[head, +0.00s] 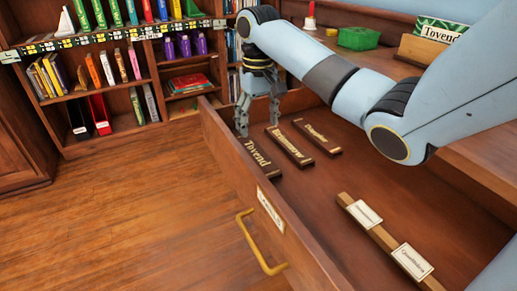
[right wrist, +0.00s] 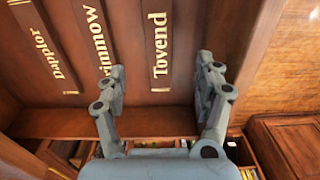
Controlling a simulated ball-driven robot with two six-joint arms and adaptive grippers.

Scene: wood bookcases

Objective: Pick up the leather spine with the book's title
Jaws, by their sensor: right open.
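Three dark brown leather spines with gold lettering lie side by side in the open drawer (head: 335,190). The spine reading "Tovend" (head: 262,166) is nearest the drawer front; the middle spine (head: 289,146) and the "Dapplor" spine (head: 317,138) lie to its right. My right gripper (head: 258,116) is open and empty, pointing down over the Tovend spine's far end. In the right wrist view, the Tovend spine (right wrist: 158,45) shows between and beyond the open fingers (right wrist: 161,78). A green "Tovend" book (head: 438,31) stands on the desk at upper right. My left gripper is out of view.
A wooden strip with white labels (head: 372,228) lies nearer in the drawer. The drawer front has a brass handle (head: 258,243). A green box (head: 358,38) sits on the desk. A bookcase (head: 105,95) stands at the back left; the wooden floor (head: 140,210) is clear.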

